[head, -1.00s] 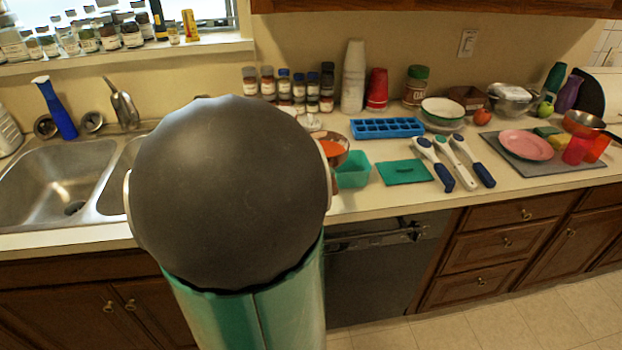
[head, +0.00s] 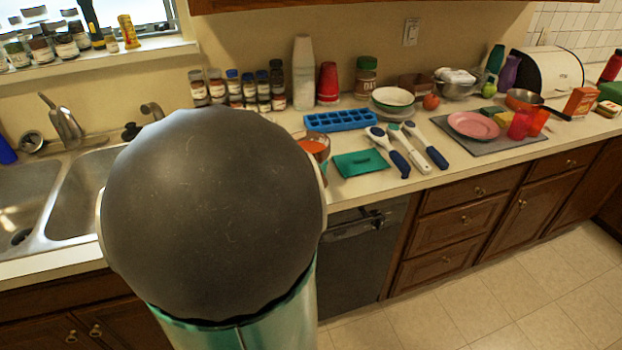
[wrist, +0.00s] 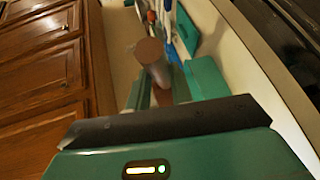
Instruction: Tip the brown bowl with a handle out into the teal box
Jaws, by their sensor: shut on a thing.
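The brown bowl (head: 313,145) shows beside my arm in the head view, with orange inside; my arm hides its left part. In the wrist view a brown round face with a greyish side (wrist: 151,54) is ahead of my gripper (wrist: 158,97), probably the bowl. My gripper is shut on it; the exact grip on the handle is blurred and partly hidden. The teal box is hidden behind my arm and the bowl in the head view; a teal block (wrist: 206,84) in the wrist view may be the box. I cannot tell how far the bowl is tilted.
A flat teal lid (head: 361,163) lies right of the bowl, with a blue ice tray (head: 340,120) behind. Several blue-handled brushes (head: 402,145) lie further right. Spice jars (head: 240,90) line the wall. The sink (head: 85,195) is at left.

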